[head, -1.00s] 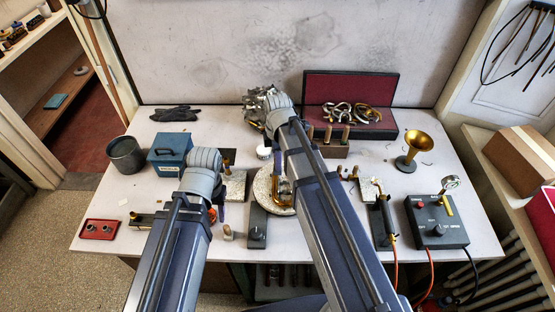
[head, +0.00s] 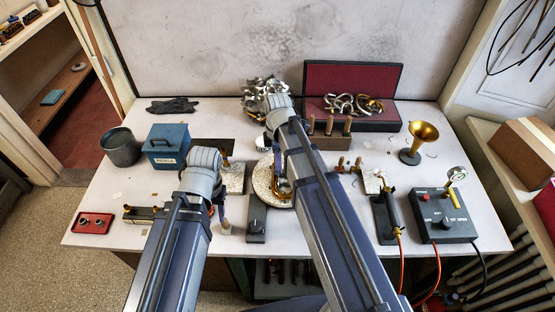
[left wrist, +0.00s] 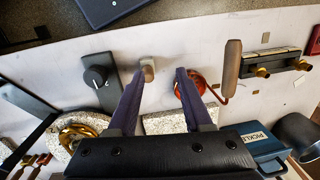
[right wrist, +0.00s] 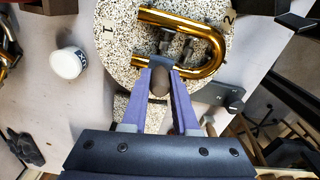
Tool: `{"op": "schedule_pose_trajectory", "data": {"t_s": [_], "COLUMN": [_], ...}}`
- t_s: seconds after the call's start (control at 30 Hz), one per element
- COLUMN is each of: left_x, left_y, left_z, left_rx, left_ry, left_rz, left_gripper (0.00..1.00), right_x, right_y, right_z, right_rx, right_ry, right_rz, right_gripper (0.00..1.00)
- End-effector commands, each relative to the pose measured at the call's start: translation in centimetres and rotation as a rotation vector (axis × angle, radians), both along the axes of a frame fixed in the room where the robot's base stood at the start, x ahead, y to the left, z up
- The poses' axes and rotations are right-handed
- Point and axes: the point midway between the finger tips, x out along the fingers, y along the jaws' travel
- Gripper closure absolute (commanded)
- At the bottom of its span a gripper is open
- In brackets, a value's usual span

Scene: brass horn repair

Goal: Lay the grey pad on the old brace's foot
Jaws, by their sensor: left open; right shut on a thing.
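The brass U-shaped tube (right wrist: 205,28) lies on a speckled round plate marked 1 and 2. Dark brace parts (right wrist: 187,48) show between its legs; I cannot tell which is the old brace's foot. My right gripper (right wrist: 161,76) is shut on a dark rounded handle (right wrist: 159,84) at the tube's near leg. A grey flat piece (right wrist: 158,62) by its fingertips, likely the grey pad, is at the tube; I cannot tell if it touches.
A knobbed grey box (head: 256,222) stands left of my right arm. A white jar (right wrist: 67,62) is beside the plate. A torch (head: 391,208) and control box (head: 443,217) stand at right. The blue tin (head: 166,147) is at left.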

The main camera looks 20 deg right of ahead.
Motion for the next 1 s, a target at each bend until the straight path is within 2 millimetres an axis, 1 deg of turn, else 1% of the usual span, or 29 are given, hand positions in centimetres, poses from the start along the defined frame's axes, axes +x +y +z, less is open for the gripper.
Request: {"op": "schedule_pose_trajectory", "data": {"t_s": [0.6,0.63,0.93,1.0], "left_x": [0.00,0.00,0.01,0.01], "left_y": [0.00,0.00,0.00,0.00], "left_z": [-0.86,-0.84,-0.77,-0.77], "left_rx": [0.000,0.000,0.000,0.000], "left_ry": [0.000,0.000,0.000,0.000], "left_rz": [0.000,0.000,0.000,0.000], "left_gripper": [0.50,0.50,0.50,0.50], "right_x": [0.00,0.00,0.00,0.00], "right_y": [0.00,0.00,0.00,0.00], "right_z": [-0.86,-0.83,-0.77,-0.77], "right_rx": [0.000,0.000,0.000,0.000], "right_ry": [0.000,0.000,0.000,0.000], "right_rz": [0.000,0.000,0.000,0.000], "right_gripper": [1.00,0.71,0.37,0.37]}}
